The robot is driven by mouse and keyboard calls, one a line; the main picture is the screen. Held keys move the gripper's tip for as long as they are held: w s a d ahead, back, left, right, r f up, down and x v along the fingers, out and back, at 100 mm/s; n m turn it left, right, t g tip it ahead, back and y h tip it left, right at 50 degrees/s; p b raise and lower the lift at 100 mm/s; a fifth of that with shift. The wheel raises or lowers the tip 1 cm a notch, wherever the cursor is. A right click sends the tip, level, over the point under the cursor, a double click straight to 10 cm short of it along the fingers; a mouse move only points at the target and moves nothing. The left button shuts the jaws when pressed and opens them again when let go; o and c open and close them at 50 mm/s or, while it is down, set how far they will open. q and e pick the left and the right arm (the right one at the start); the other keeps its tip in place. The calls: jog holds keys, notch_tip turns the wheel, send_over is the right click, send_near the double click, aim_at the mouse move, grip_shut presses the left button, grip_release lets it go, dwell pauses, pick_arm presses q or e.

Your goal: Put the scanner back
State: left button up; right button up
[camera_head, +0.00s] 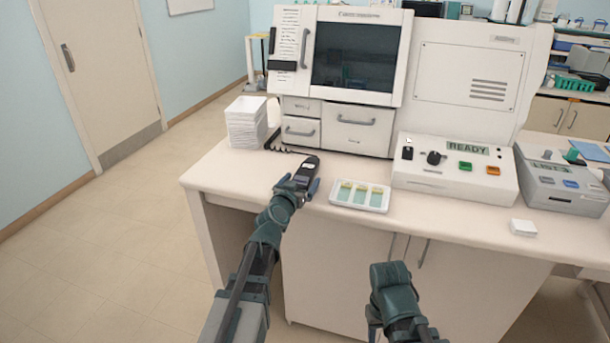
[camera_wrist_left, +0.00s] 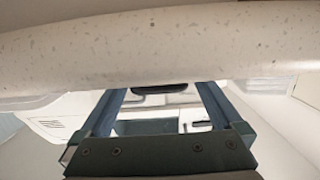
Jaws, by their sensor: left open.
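In the left wrist view the fingers of my left gripper (camera_wrist_left: 165,95) are spread apart. A dark piece (camera_wrist_left: 167,88), which may be the scanner, shows between the fingertips. A black bracket (camera_head: 282,65) is on the left front of the large white machine. Part of my right arm shows at the lower middle; its fingers cannot be seen.
A white tray (camera_head: 345,203) with several green-tinted slides lies close right of the scanner. A white stack (camera_head: 246,128) stands at the counter's left end. A control box (camera_head: 455,182) reading READY is further right. A pale speckled surface (camera_wrist_left: 160,45) crosses the wrist view closely.

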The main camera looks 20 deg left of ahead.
pick_arm(q)
jog(key=s, duration=0.5)
jog(key=s+r+p, duration=0.1)
jog(key=s, duration=0.1)
jog(key=shift+s+a, duration=0.1)
jog(key=shift+s, duration=0.05)
